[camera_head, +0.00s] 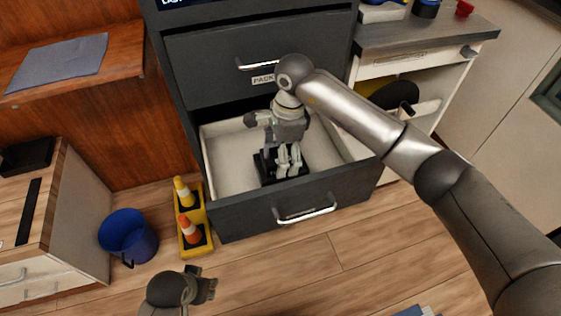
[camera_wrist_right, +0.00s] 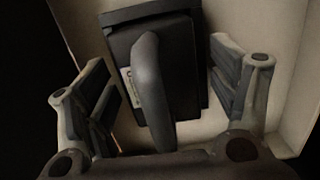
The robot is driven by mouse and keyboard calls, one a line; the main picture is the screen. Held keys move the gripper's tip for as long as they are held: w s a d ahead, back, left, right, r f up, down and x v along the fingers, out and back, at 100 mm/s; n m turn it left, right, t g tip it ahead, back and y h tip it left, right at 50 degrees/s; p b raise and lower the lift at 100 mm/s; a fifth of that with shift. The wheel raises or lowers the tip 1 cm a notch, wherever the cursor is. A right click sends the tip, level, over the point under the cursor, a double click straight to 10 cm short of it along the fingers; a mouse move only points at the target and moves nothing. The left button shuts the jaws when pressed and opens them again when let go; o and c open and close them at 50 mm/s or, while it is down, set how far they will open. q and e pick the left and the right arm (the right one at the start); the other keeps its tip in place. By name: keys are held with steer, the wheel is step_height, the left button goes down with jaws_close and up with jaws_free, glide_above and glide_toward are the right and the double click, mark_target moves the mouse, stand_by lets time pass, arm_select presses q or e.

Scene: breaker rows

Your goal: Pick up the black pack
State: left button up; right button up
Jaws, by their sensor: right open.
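The black pack (camera_head: 268,177) lies in the open drawer (camera_head: 222,143), partly hidden under my right gripper (camera_head: 289,162). In the right wrist view the pack (camera_wrist_right: 187,75) is a dark box with a raised grey handle and a small pale label. The right gripper (camera_wrist_right: 163,80) is open, pointing down, with one finger on each side of the pack and handle. Gaps show between the fingers and the pack. My left gripper (camera_head: 203,286) is low at the left, above the floor and away from the drawer; its opening is unclear.
The dark cabinet (camera_head: 205,65) has a closed upper drawer above the open one. A white cabinet (camera_head: 425,62) stands at right. The floor before the drawer is mostly clear.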

jaws_close()
steer(key=shift+w+r, duration=0.1)
stand_by(0.7)
